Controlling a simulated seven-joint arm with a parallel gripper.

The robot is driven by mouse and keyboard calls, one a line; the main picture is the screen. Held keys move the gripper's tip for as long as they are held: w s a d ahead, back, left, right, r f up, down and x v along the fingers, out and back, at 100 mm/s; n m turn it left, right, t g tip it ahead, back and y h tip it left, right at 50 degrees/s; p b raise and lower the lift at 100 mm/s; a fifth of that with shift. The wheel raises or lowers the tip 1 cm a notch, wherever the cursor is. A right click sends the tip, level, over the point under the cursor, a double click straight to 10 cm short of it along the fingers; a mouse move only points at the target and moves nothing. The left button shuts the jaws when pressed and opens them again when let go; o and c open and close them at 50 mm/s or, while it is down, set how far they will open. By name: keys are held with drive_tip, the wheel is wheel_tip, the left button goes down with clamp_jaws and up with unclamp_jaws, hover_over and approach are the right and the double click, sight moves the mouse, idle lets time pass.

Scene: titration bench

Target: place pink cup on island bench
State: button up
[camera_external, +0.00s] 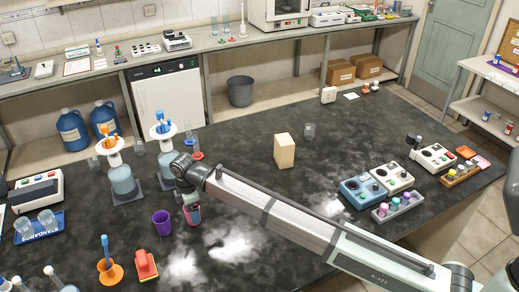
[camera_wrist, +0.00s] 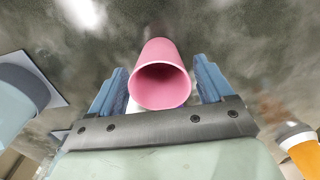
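The pink cup (camera_external: 194,217) is below my gripper (camera_external: 191,201) in the external view, at the left-centre of the dark bench. In the wrist view the pink cup (camera_wrist: 160,75) has its open mouth towards the camera and sits between the two blue-grey fingers of my gripper (camera_wrist: 161,75). The fingers are very close to its sides. I cannot tell whether they press on it or whether its base touches the bench. The dark island bench (camera_external: 340,150) fills the middle of the external view.
A purple cup (camera_external: 161,222) stands just left. An orange funnel-like holder (camera_external: 110,270) and a red-orange block (camera_external: 145,265) are in front-left. Flasks (camera_external: 122,180) stand behind-left. A wooden block (camera_external: 284,151) and a glass beaker (camera_external: 309,131) stand mid-bench; instruments (camera_external: 363,190) are right.

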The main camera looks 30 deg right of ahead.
drive_tip(key=shift+o, duration=0.4)
wheel_tip(320, 180, up, 12)
drive_tip(key=shift+r, duration=0.15)
idle(0.3)
